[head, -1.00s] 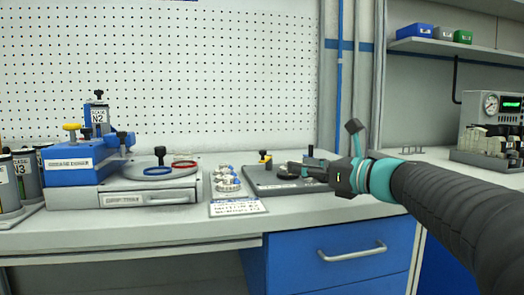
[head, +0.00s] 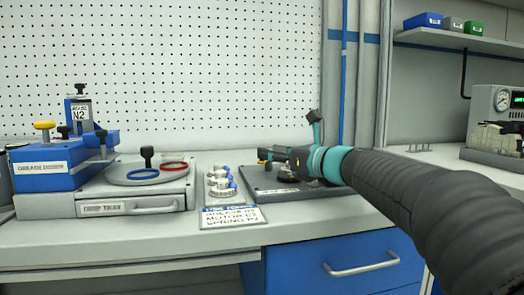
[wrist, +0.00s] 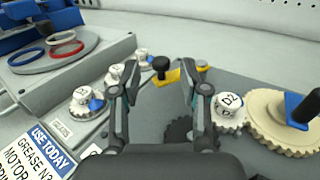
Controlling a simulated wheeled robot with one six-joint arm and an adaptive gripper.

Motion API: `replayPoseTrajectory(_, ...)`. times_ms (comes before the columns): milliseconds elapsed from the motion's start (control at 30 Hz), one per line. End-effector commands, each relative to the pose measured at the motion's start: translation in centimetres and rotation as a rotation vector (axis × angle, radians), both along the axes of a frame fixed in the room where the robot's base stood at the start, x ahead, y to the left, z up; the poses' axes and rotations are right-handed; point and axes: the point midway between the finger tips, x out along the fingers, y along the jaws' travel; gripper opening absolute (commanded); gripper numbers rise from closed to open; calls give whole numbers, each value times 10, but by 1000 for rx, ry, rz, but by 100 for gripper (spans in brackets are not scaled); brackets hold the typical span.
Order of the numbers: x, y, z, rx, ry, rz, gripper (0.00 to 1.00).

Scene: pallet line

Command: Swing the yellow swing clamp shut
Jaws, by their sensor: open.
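The yellow swing clamp (wrist: 187,74) shows in the wrist view at the far edge of a grey plate (wrist: 222,80). Its black knob (wrist: 162,66) stands upright and appears between my fingertips in the picture. My gripper (wrist: 160,80) is open and empty, with one finger to each side of the knob; I cannot tell the remaining distance. In the head view my gripper (head: 272,154) is over the back left of the plate (head: 300,193), and only a bit of yellow (head: 262,161) shows beside it. The gripper hides most of the clamp there.
A dark gear (wrist: 179,131), a white D2 part (wrist: 229,106) and a cream gear (wrist: 282,122) with a blue, black-knobbed clamp (wrist: 304,109) are close right. Capped white parts (head: 220,183) and a sign (head: 232,216) stand left, beside a ring tray (head: 130,185).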

Motion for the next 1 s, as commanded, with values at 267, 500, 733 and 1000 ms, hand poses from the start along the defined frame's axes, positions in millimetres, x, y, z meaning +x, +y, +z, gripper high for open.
replayPoseTrajectory(267,24,26,0,0,0,-2,45)
replayPoseTrajectory(500,29,30,0,0,0,-4,45)
replayPoseTrajectory(733,29,30,0,0,0,-4,32)
replayPoseTrajectory(1000,29,30,0,0,0,-4,0)
